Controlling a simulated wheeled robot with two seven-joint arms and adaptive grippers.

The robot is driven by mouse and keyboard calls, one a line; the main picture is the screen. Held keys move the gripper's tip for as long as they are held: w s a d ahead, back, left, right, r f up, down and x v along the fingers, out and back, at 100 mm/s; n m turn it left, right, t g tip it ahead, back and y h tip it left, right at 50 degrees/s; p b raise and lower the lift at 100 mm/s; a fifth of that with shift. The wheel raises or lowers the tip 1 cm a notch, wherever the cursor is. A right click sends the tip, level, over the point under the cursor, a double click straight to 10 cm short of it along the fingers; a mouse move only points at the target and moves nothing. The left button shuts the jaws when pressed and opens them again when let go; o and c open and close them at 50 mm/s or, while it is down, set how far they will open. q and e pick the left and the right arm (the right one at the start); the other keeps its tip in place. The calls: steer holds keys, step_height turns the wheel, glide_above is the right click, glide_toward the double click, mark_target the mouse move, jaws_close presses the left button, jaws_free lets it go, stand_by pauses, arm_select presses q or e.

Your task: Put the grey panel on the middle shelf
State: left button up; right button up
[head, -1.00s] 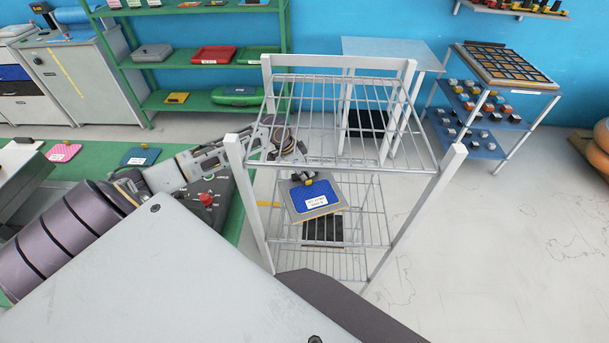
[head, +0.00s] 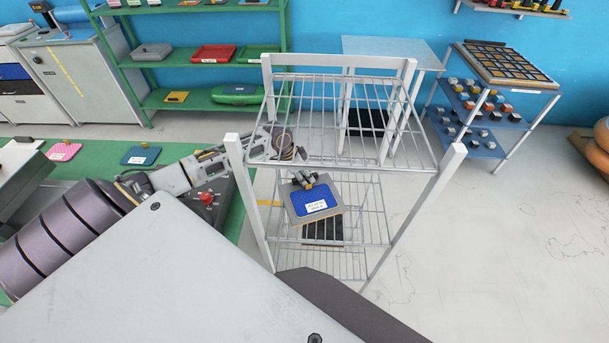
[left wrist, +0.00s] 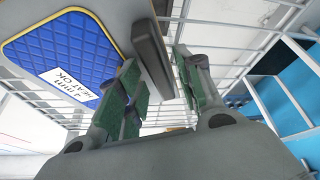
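The grey panel (head: 334,212) carries a blue quilted pad with a white label and lies at the level of the middle shelf (head: 372,215) of the wire rack, turned a little askew. In the left wrist view the panel's blue pad (left wrist: 62,55) fills the upper left, and its dark bar handle (left wrist: 152,50) stands between the green-padded fingers. My left gripper (head: 302,181) reaches in from the left under the top shelf, at the handle. Its fingers (left wrist: 160,85) look spread, with narrow gaps beside the handle. My right gripper is out of view.
The rack's top shelf (head: 345,150) and white front posts (head: 240,180) enclose my left arm closely. A dark slatted piece (head: 325,231) shows below the panel. A green shelf (head: 190,100) stands behind left, a blue-shelved trolley (head: 490,125) at right. Right floor is open.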

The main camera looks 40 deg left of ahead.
arm_select(q)
steer(key=shift+r, duration=0.15)
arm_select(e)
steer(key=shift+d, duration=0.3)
arm_select(q)
steer(key=shift+v, duration=2.35)
steer(key=shift+s+a, duration=0.8)
steer(key=shift+s, duration=0.2)
steer(key=shift+s+a, duration=0.8)
steer(key=shift+s, duration=0.15)
steer(key=shift+s+a+r, duration=0.1)
steer(key=shift+s+a, duration=0.6)
steer(key=shift+s, duration=0.2)
steer(key=s+a+p, duration=0.1)
steer(key=s+a, duration=0.2)
steer(key=shift+s, duration=0.3)
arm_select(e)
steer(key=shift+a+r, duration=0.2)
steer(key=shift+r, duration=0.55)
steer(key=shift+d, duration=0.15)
